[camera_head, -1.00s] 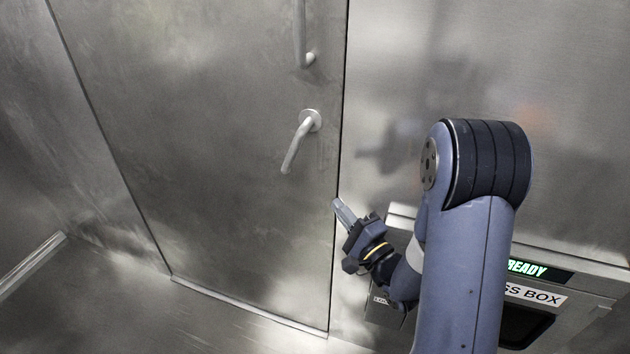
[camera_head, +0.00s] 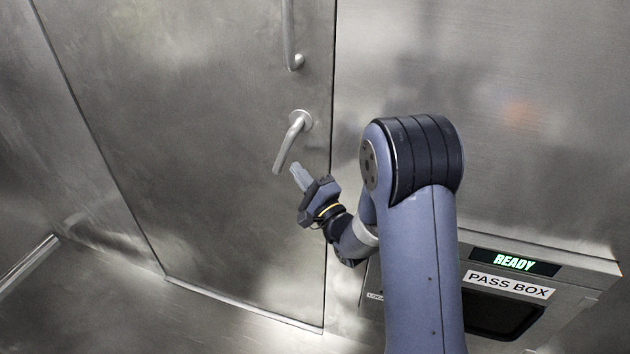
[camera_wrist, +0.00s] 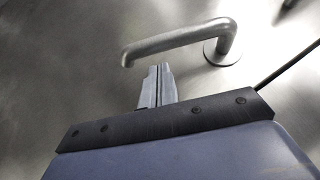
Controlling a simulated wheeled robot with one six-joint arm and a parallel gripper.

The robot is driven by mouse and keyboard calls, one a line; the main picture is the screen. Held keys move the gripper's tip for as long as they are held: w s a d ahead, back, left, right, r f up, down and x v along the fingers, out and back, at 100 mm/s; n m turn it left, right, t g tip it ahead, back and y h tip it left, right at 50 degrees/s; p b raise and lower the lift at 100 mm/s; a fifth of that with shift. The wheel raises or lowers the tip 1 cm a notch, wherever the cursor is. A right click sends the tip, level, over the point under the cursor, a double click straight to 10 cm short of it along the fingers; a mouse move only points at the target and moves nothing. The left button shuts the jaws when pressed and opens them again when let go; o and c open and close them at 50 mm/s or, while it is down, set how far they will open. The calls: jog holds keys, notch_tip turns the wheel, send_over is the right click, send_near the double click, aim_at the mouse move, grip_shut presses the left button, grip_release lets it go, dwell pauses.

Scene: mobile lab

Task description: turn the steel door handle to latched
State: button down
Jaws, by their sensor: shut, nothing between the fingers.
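The steel door handle (camera_head: 292,142) is a lever on a round rose, on the right side of the steel door (camera_head: 190,150). Its free end points down and to the left. My gripper (camera_head: 296,170) is shut and empty, just right of and below the lever's free end. In the wrist view the handle (camera_wrist: 180,41) crosses above the shut fingertips (camera_wrist: 159,70), with a small gap seen between them. Whether the fingers touch the door or the lever I cannot tell for sure.
A fixed pull bar (camera_head: 289,35) is above the lever. A pass box (camera_head: 510,285) with a lit READY sign (camera_head: 514,262) juts from the wall at lower right. The door surface left of the lever is clear.

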jog(key=shift+w+a+r, duration=0.1)
jog(key=shift+a+r, duration=0.15)
jog(key=shift+a, duration=0.25)
jog(key=shift+f, duration=0.1)
